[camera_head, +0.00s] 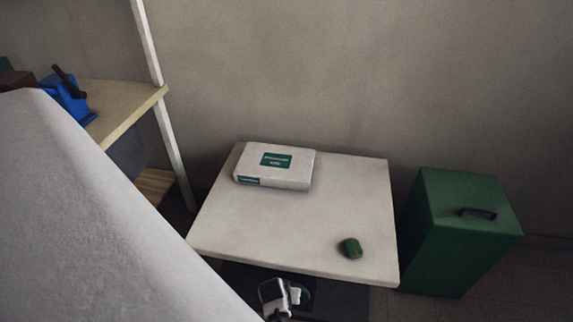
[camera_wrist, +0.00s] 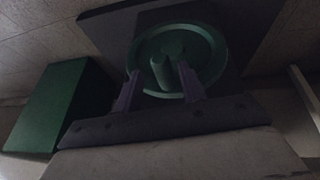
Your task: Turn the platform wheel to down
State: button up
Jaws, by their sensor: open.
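The green platform wheel (camera_wrist: 206,42) has a round hub and a short peg-like handle (camera_wrist: 161,72) near its rim, in the upper middle of the wrist view. The wheel is mounted on a dark panel. My gripper (camera_wrist: 160,88) is open, with one finger on each side of the handle. I cannot tell whether either finger touches it. In the head view my gripper (camera_head: 280,296) is low at the table's front edge, and only a small green part of the wheel (camera_head: 305,294) shows beside it.
The pale tabletop (camera_head: 340,190) carries a white box (camera_head: 290,178) and a small green object (camera_head: 350,248). A green bin with a handle (camera_head: 455,235) stands right of the table. A shelf (camera_head: 120,105) with a blue object (camera_head: 68,97) is at left. A large pale surface blocks the lower left.

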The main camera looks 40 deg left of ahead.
grip_shut()
dwell(0.3)
jog(key=shift+s+a+t+h, duration=0.45)
jog(key=shift+a+t+h, duration=0.3)
jog(key=shift+h, duration=0.25)
jog(key=shift+a, duration=0.1)
grip_release()
jog(key=shift+s, duration=0.1)
jog(key=d+v, duration=0.1)
jog(key=v, duration=1.2)
jog(key=shift+a+r, duration=0.45)
